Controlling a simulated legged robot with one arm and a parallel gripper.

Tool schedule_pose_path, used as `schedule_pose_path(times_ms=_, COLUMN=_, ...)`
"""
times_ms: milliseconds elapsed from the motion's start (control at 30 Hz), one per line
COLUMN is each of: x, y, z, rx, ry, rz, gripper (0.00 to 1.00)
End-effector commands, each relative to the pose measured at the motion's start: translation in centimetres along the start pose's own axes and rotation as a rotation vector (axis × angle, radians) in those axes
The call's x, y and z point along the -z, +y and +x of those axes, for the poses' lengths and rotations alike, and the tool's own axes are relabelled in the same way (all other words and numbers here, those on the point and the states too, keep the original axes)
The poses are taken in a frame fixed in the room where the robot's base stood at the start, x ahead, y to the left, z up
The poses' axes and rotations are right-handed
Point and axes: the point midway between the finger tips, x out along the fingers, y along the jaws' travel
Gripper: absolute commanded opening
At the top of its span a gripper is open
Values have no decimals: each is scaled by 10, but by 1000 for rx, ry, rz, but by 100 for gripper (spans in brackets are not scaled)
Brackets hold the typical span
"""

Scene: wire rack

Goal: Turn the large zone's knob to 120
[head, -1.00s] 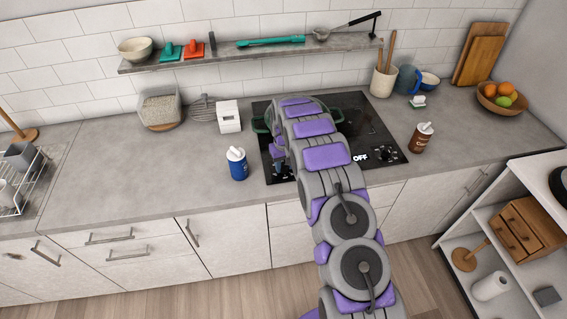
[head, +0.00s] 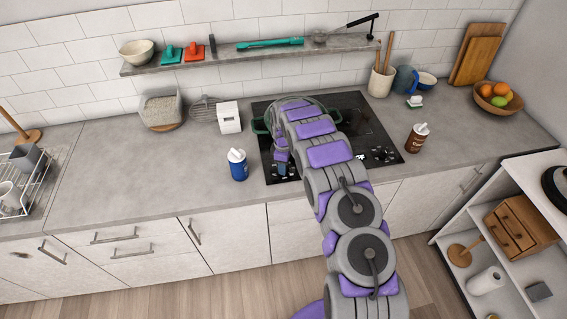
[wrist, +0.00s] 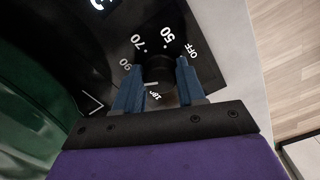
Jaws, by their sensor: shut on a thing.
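The black cooktop (head: 362,122) is set in the grey counter, and my arm crosses over it. My gripper (head: 282,170) is at its front left edge; in the wrist view my gripper (wrist: 158,80) has its blue fingers on either side of a dark knob (wrist: 158,68), shut on it. White marks OFF, 50, 70 and 90 surround the knob. A further small white mark shows between the fingers, too small to read surely. The knob's pointer is not clear. More controls (head: 382,154) show at the cooktop's front right.
A green pot (head: 259,126) stands on the cooktop close to my gripper; its side fills the left of the wrist view. A blue bottle (head: 238,166) stands just left of the cooktop, a brown bottle (head: 416,138) right of it.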

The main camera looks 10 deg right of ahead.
Motion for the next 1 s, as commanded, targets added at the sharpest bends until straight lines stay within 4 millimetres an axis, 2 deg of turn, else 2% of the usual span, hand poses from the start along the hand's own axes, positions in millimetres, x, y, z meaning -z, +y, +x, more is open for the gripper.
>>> schedule_pose_path(times_ms=200, x=2, y=4, z=-5, rx=-12, ry=5, rz=-181, gripper=9)
schedule_pose_path(times_ms=500, x=2, y=5, z=-4, rx=-13, ry=5, rz=-356, gripper=9)
schedule_pose_path(times_ms=1000, x=2, y=5, z=-3, rx=-13, ry=4, rz=-430, gripper=9)
